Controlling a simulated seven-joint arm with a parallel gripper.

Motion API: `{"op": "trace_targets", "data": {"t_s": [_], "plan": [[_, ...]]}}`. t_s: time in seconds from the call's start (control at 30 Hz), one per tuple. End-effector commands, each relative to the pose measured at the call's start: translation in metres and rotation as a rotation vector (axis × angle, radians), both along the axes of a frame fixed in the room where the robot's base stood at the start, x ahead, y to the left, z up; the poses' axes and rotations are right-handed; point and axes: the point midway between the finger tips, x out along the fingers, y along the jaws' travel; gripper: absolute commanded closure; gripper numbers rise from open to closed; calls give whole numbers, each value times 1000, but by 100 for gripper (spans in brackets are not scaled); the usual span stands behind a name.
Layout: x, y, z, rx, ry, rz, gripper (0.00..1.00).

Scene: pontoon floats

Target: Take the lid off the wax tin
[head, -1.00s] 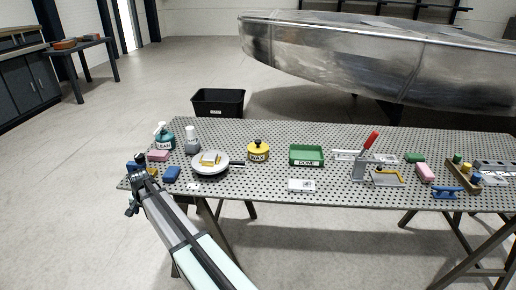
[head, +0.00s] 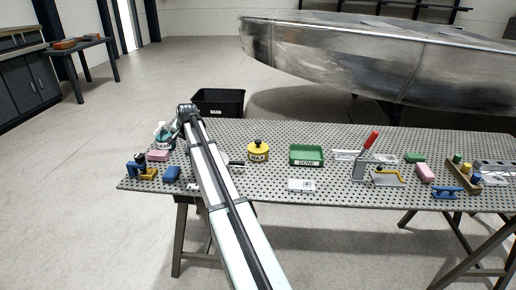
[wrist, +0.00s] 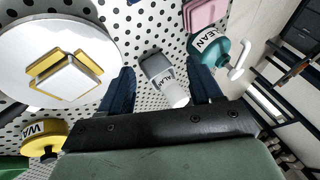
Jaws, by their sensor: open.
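The wax tin (head: 258,154) is yellow with a dark knobbed lid on top, upright on the perforated bench in the head view. It also shows at the lower left of the wrist view (wrist: 44,138), with its WAX label readable. The lid (head: 258,143) sits on the tin. My gripper (wrist: 160,88) is open, with its two dark blue fingers apart in the wrist view. A grey and white bottle (wrist: 160,78) appears between the fingers; I cannot tell how far below it is. In the head view my gripper is at the bench's back left, well left of the tin.
A CLEAN spray bottle (wrist: 209,49) and pink block (head: 159,155) are near my gripper. A round plate with yellow-edged pads (wrist: 70,75) lies between gripper and tin. A green DONE tray (head: 306,155) stands right of the tin, with a red-handled clamp (head: 369,145) beyond.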

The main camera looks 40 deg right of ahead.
Motion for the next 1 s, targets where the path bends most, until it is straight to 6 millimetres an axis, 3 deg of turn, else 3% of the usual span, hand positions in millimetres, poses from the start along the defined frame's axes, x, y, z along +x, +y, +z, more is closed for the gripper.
{"op": "trace_targets", "data": {"t_s": [0.03, 0.2, 0.4, 0.83, 1.0], "plan": [[-2, -32, 15, -5, -21, -22, 36], [-19, -120, 55, -25, -81, -79, 36], [-42, -193, 91, -48, -129, -126, 36], [-82, -284, 138, -89, -191, -188, 36], [-88, -281, 113, -102, -43, -194, 36]]}}
